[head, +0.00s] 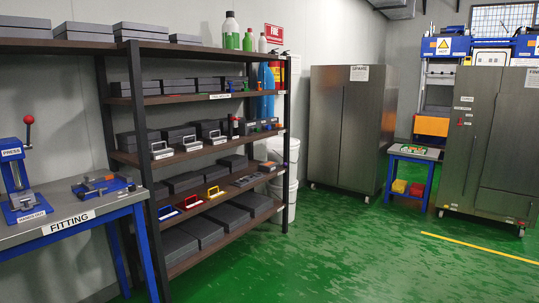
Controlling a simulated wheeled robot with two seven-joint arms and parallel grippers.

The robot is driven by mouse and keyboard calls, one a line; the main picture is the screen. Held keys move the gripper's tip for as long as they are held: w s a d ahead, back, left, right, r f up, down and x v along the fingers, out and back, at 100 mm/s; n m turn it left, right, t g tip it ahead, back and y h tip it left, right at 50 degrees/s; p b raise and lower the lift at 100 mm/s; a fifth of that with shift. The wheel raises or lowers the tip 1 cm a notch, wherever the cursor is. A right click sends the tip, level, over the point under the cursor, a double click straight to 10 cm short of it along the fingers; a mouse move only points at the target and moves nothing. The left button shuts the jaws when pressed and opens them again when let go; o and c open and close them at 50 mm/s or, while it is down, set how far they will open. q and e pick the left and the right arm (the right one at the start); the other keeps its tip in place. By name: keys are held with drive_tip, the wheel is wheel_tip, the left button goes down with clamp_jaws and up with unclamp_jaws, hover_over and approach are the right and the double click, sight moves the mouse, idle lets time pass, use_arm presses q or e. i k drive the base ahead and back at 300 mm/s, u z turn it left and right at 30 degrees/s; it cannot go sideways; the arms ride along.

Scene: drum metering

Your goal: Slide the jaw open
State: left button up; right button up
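A low fixture (102,186) with a blue base, grey blocks and an orange part lies on the fitting bench at the left. It looks like a clamp or vise and may carry the jaw. It is too small to tell whether its jaw is open or shut. The grey-topped fitting bench (62,224) has blue legs and a "FITTING" label. Neither of my grippers is in view.
A blue press (14,172) with a red-knobbed lever stands left of the fixture. A dark shelf rack (137,130) holds grey boxes and bottles. Metal cabinets (345,125) and a small blue table (413,152) stand further back. Green floor (360,250) is clear in front.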

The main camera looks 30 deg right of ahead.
sight(86, 184)
drive_tip(key=z, duration=0.7)
drive_tip(key=k, duration=0.15)
drive_tip(key=u, duration=1.3)
drive_tip(key=i, duration=0.85)
drive_tip(key=z, duration=0.8)
drive_tip(key=i, duration=0.55)
drive_tip(key=z, duration=0.65)
